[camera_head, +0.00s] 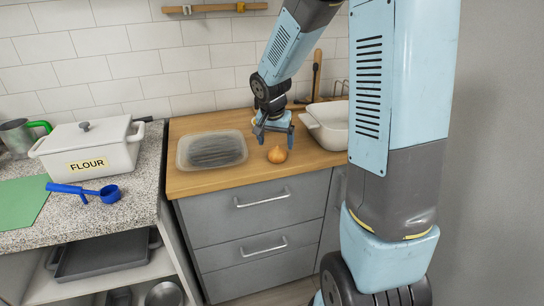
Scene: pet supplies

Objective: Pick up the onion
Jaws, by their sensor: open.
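The onion (277,155) is small, round and golden brown. It sits on the wooden counter (205,182), near its front edge. My gripper (274,138) is open and points down, just above and behind the onion in the picture. I see no contact between the fingers and the onion, though the exact gap is hard to judge from this view. Nothing shows between the fingers.
A clear tray with a grey ribbed content (212,150) lies left of the onion. A white dish (318,126) stands to the right, partly behind my arm. A white flour container (88,146) and a blue scoop (108,193) are on the speckled left counter.

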